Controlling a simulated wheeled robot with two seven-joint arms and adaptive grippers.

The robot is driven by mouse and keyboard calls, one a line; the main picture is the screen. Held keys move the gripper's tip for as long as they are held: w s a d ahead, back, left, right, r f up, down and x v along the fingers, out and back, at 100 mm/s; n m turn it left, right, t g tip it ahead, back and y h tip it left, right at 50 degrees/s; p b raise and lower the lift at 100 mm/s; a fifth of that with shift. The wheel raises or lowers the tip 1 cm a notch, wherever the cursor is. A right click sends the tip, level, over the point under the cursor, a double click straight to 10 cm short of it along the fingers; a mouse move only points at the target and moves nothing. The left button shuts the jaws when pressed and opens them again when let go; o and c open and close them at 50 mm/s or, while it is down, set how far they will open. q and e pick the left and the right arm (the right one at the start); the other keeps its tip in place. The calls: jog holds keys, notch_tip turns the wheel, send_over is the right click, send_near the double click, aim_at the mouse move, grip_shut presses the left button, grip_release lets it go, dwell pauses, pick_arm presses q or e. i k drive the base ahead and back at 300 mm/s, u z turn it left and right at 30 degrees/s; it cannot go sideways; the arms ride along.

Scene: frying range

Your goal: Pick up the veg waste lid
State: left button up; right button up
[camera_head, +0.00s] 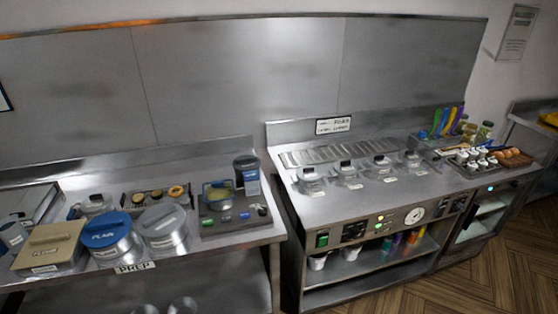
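Three lidded containers stand at the front left of the prep counter. One is a square tan container with a tan lid (50,238). Beside it is a round metal container with a blue lid (105,228), and right of that a round one with a grey lid (162,220). The lids lie on their containers. Their labels are too small to read surely, so I cannot tell which is the veg waste lid. Neither of my grippers is in view.
The metal prep counter (215,246) has a tray of small round items (158,196) and a dark panel with a pan (235,207) behind and right. A gap separates it from the frying range (345,205), which bears several glass-lidded pots. Wooden floor (490,270) shows at right.

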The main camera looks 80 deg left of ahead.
aim_at(245, 163)
jog(key=i, duration=0.4)
jog(key=u, duration=2.8)
